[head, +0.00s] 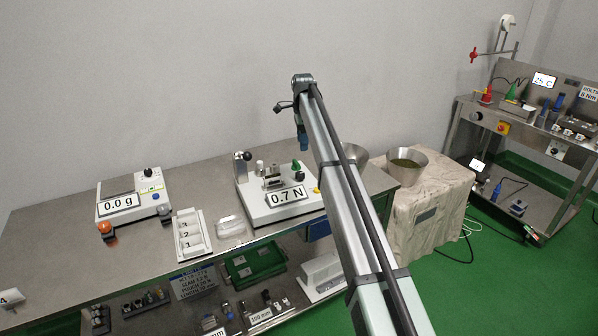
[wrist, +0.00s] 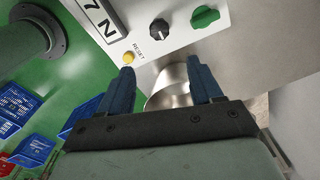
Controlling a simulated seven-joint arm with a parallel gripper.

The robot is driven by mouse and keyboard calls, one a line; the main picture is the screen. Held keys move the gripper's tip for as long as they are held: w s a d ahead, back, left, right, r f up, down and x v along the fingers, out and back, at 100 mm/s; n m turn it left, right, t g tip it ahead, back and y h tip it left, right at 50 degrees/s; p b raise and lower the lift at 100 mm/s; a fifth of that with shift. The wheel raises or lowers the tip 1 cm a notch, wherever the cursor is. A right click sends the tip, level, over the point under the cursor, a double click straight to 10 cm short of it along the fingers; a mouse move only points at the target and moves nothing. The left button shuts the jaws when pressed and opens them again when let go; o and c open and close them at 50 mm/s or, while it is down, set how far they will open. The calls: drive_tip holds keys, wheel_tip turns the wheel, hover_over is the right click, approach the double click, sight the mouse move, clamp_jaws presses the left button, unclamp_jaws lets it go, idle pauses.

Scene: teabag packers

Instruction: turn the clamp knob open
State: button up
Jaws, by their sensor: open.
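The tester (head: 262,216) with the 0.7 N display stands on the steel bench and carries a green knob (head: 296,166) and a black knob (head: 299,176). Which one is the clamp knob, I cannot tell. In the wrist view the green knob (wrist: 205,16) and the black dial knob (wrist: 159,31) are at the top, beyond my fingertips. My gripper (wrist: 160,68) is open and empty, its blue fingers apart and touching neither knob. In the head view my gripper (head: 303,143) hangs above and slightly right of the knobs.
A yellow RESET button (wrist: 128,58) is close to my left fingertip in the wrist view. A steel bowl (wrist: 168,92) shows below, between the fingers. A scale (head: 131,205) and a numbered white tray (head: 189,236) stand left of the tester.

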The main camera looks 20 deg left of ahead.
sight(299, 173)
drive_tip(key=f, duration=0.4)
drive_tip(key=a+f, duration=0.1)
drive_tip(key=f, duration=0.8)
drive_tip(key=shift+s+a+f, duration=0.15)
drive_tip(key=shift+s+f, duration=0.1)
drive_tip(key=shift+f, duration=0.05)
drive_tip(key=c, duration=1.1)
